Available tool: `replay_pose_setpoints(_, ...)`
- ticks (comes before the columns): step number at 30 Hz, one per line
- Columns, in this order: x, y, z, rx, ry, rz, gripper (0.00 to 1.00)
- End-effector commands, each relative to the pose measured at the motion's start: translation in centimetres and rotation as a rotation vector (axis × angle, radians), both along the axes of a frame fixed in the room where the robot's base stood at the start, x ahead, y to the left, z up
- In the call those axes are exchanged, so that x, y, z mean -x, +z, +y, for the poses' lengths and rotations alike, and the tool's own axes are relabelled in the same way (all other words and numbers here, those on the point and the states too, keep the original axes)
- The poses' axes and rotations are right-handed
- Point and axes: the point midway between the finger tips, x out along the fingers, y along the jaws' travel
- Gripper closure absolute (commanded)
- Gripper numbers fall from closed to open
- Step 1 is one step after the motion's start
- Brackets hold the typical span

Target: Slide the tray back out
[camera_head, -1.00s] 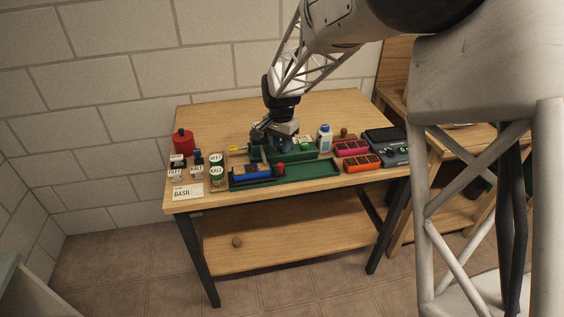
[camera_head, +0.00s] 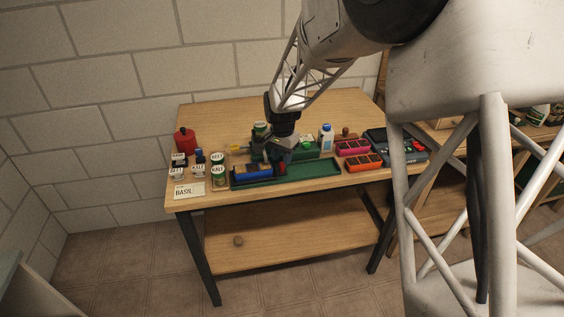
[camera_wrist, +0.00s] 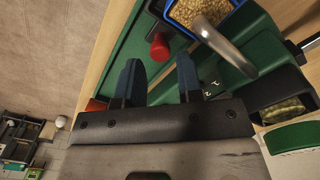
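A blue tray (camera_head: 252,175) sits at the left part of the long green base (camera_head: 310,172) near the table's front edge. In the wrist view a corner of the blue tray (camera_wrist: 238,5), with grainy tan filling, shows at the top. A red knob (camera_wrist: 159,46) stands over the green base, just beyond my fingertips and roughly in line with the gap between them. My gripper (camera_wrist: 158,64) is open, with nothing between its two blue fingers. In the head view my gripper (camera_head: 279,160) is low over the base, right of the blue tray, and partly hides that spot.
A curved metal bar (camera_wrist: 225,47) passes close to the right of my fingers, beside a raised green block (camera_wrist: 275,65). Pink (camera_head: 352,147) and orange (camera_head: 363,161) trays stand at right, a white bottle (camera_head: 326,138) behind. Jars (camera_head: 218,171) stand at left.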

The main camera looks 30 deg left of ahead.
Motion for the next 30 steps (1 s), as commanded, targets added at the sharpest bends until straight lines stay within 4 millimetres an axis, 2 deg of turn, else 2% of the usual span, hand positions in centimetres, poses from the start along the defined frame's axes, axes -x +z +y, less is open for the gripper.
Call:
replay_pose_setpoints(7,0.0,-2.3,0.0,0.000,0.000,0.000,0.66)
replay_pose_setpoints(19,0.0,-2.7,0.0,-0.001,0.000,-0.001,0.66)
replay_pose_setpoints(26,0.0,-2.7,0.0,-0.001,0.000,-0.001,1.00)
replay_pose_setpoints(30,0.0,-2.7,0.0,-0.001,0.000,-0.001,1.00)
